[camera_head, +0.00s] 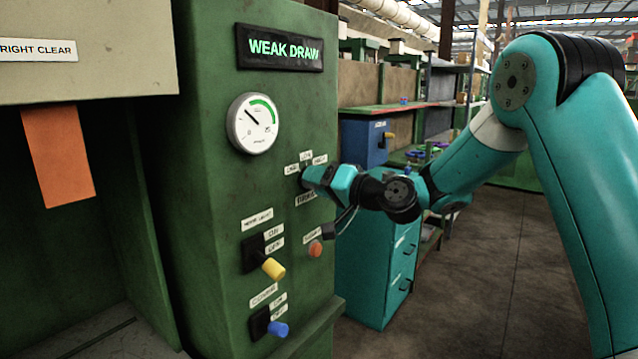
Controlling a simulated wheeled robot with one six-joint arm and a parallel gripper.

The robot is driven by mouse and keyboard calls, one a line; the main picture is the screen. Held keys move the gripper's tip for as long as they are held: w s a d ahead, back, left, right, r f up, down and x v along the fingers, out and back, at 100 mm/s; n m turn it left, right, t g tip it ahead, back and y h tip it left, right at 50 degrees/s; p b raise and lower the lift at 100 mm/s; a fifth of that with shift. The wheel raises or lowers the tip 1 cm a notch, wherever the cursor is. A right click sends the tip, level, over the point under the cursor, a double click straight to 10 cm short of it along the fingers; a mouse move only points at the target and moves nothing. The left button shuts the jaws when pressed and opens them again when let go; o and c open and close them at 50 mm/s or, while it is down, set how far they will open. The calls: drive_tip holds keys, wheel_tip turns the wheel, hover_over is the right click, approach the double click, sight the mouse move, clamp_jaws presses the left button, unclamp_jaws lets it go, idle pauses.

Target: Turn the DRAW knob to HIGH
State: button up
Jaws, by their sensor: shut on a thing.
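My gripper (311,178) reaches in from the right to the front of the green cabinet (205,190). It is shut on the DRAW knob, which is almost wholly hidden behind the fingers. Small white labels sit around the knob: one to the upper left (291,168), one above (306,156) and one to the upper right (320,159). Their print is too small to read surely. Another label (306,199) is below, partly covered. The knob's pointer cannot be seen. A lit sign (280,48) reads WEAK DRAW. The round gauge (252,123) has its needle toward the upper left.
Below are a yellow-handled switch (272,268), a blue-handled switch (277,328) and an orange button (315,249), close under my wrist. An orange tag (58,155) hangs at left. A teal drawer cabinet (375,270) stands behind my arm. The floor at right is clear.

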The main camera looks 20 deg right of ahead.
drive_tip(key=shift+m+p, duration=1.35)
drive_tip(key=shift+m, duration=2.85)
drive_tip(key=o, duration=0.9)
